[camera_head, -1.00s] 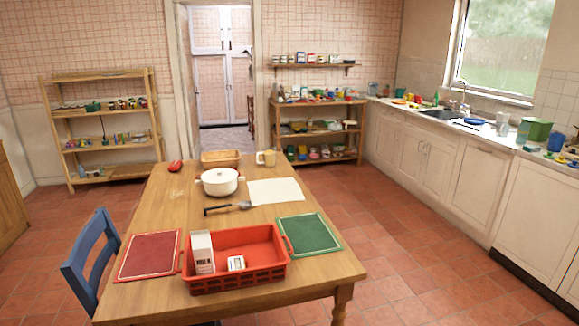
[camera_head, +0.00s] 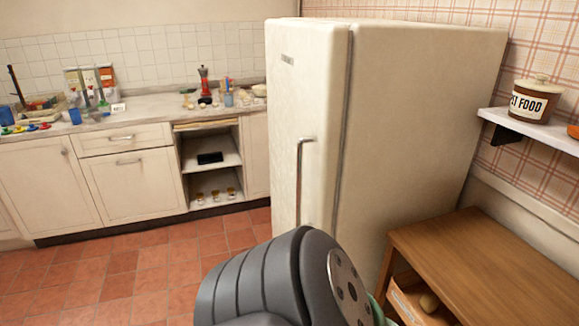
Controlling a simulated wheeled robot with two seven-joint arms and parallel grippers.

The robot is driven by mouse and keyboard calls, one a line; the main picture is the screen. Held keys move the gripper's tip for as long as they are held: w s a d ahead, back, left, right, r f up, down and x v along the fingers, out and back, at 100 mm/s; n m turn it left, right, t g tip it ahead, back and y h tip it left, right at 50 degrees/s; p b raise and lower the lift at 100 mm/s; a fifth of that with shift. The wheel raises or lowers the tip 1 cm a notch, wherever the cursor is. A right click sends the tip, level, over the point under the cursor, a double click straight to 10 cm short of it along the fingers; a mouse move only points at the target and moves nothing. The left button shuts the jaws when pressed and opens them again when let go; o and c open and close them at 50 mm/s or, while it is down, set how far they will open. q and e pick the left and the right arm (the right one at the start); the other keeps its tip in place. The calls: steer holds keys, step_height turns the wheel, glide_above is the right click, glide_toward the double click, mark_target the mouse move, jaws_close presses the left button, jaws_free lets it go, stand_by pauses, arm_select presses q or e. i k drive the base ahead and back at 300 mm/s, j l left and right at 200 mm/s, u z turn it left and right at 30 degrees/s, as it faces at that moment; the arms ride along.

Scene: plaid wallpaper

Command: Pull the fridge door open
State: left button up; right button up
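The cream fridge (camera_head: 385,110) stands in the middle right of the head view. Its door (camera_head: 302,105) faces left and looks shut. A vertical metal handle (camera_head: 301,180) runs along the door; its lower end is close to or behind my dark grey arm link, which fills the bottom centre. That arm hides the lower part of the fridge and part of the floor. Neither gripper shows, and I cannot tell which arm the link belongs to.
A wooden cabinet (camera_head: 480,265) stands right of the fridge, below a wall shelf (camera_head: 535,130) with a pet food jar (camera_head: 533,101). A cluttered counter (camera_head: 150,106) with cabinets runs along the back left. The tiled floor (camera_head: 130,275) at left is clear.

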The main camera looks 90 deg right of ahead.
mark_target(308, 63)
steer(key=z, duration=2.75)
steer(key=k+j+z, duration=0.1)
steer(key=k, duration=0.1)
